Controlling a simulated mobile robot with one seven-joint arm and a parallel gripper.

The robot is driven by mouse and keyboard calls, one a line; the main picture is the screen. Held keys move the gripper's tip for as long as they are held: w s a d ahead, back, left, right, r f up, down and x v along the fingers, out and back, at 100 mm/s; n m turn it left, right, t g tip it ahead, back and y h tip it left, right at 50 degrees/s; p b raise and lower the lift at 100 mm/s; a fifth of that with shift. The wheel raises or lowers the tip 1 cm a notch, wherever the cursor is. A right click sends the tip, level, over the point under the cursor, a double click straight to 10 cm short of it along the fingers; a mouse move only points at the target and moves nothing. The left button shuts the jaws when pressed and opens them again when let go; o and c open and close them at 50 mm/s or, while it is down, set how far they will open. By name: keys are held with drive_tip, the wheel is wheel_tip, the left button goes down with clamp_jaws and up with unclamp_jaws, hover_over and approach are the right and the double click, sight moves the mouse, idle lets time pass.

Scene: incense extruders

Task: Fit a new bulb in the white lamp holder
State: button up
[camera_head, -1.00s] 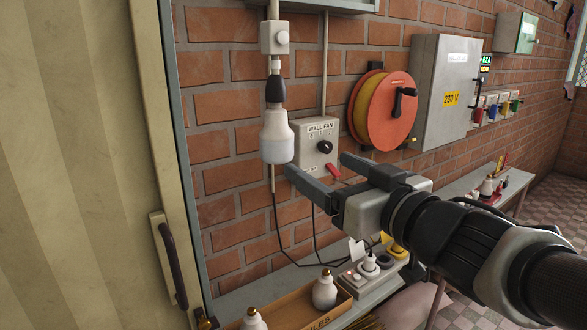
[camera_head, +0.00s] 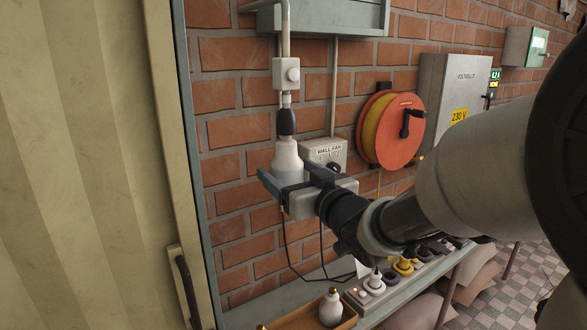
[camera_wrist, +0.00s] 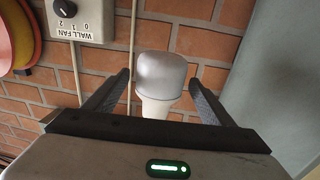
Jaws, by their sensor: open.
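A bulb (camera_head: 287,158) with a white neck and greyish lower end hangs upright below a black lamp socket (camera_head: 286,121). A white switch box (camera_head: 286,73) is above the socket on the same conduit. My gripper (camera_head: 286,169) is open at the bulb's lower part, one finger on each side. In the wrist view, which is upside down, the bulb's grey rounded end (camera_wrist: 161,72) is between the open fingers, with gaps on both sides. A spare white bulb with a gold cap (camera_head: 330,308) stands in a cardboard box (camera_head: 300,320) on the bench.
A wall fan switch (camera_head: 325,152) is close behind my gripper. An orange cable reel (camera_head: 392,132) and a grey 230 V cabinet (camera_head: 450,95) are further right. A power strip with plugs (camera_head: 375,288) lies on the bench. A cream door (camera_head: 80,160) fills the left.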

drive_tip(key=shift+w+a, duration=0.35)
drive_tip(key=shift+w, duration=0.25)
drive_tip(key=c, duration=1.2)
drive_tip(key=shift+d+r+n+g+y+p, duration=0.1)
drive_tip(key=shift+n+g+y+p, duration=0.2)
drive_tip(key=shift+y+p, duration=0.1)
drive_tip(key=shift+n+y+p, duration=0.3)
drive_tip(key=shift+y+p, duration=0.05)
drive_tip(key=shift+y, duration=0.05)
drive_tip(key=shift+n+g+y, duration=0.3)
drive_tip(key=shift+g, duration=0.2)
drive_tip(key=shift+n+g+y+p, duration=0.8)
drive_tip(key=shift+y+p, duration=0.15)
drive_tip(key=shift+y, duration=0.05)
